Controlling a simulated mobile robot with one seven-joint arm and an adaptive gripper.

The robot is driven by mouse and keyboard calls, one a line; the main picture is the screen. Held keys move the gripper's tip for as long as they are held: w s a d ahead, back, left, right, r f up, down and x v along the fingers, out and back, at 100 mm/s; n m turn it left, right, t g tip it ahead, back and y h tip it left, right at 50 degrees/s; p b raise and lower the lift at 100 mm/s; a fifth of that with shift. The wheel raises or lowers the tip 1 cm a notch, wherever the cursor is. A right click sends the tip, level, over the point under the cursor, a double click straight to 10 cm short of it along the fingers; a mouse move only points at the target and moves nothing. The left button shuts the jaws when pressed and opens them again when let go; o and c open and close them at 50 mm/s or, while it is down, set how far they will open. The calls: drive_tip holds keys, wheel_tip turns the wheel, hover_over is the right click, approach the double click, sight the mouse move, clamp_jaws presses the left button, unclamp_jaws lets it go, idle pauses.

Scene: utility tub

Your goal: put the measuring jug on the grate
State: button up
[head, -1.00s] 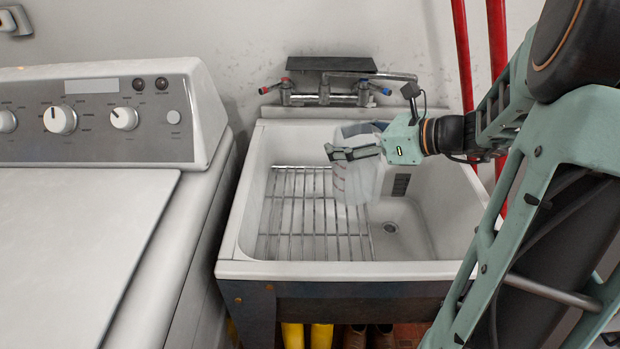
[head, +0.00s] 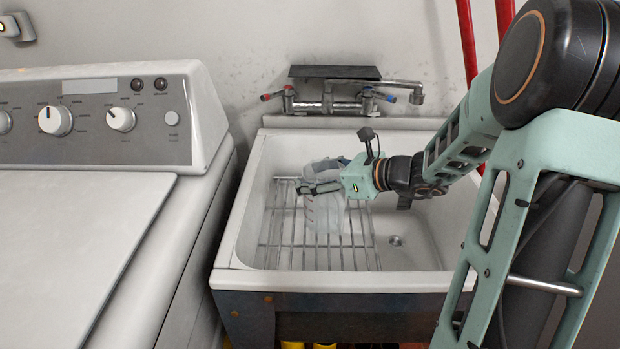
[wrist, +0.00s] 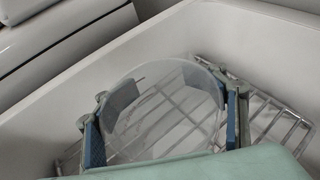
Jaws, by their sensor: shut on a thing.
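The clear measuring jug (head: 325,215), with reddish marks on its side, is inside the utility tub over the wire grate (head: 285,235). My gripper (head: 316,188) is shut on the jug near its top. In the wrist view the jug's round open rim (wrist: 165,108) lies between the two blue-padded fingers, with the grate (wrist: 265,120) showing through and beside it. The jug looks upright. I cannot tell whether its base touches the grate or hangs just above it.
The white tub (head: 245,220) has a drain (head: 395,241) right of the grate. A wall faucet (head: 340,100) with red and blue handles stands behind. A washing machine (head: 90,230) is at the left. Red pipes (head: 467,40) run up the wall at the right.

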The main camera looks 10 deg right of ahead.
drive_tip(key=o, duration=1.8)
drive_tip(key=shift+r, duration=0.2)
drive_tip(key=p+v, duration=0.3)
drive_tip(key=v, duration=0.9)
drive_tip(key=shift+s+a+f, duration=0.1)
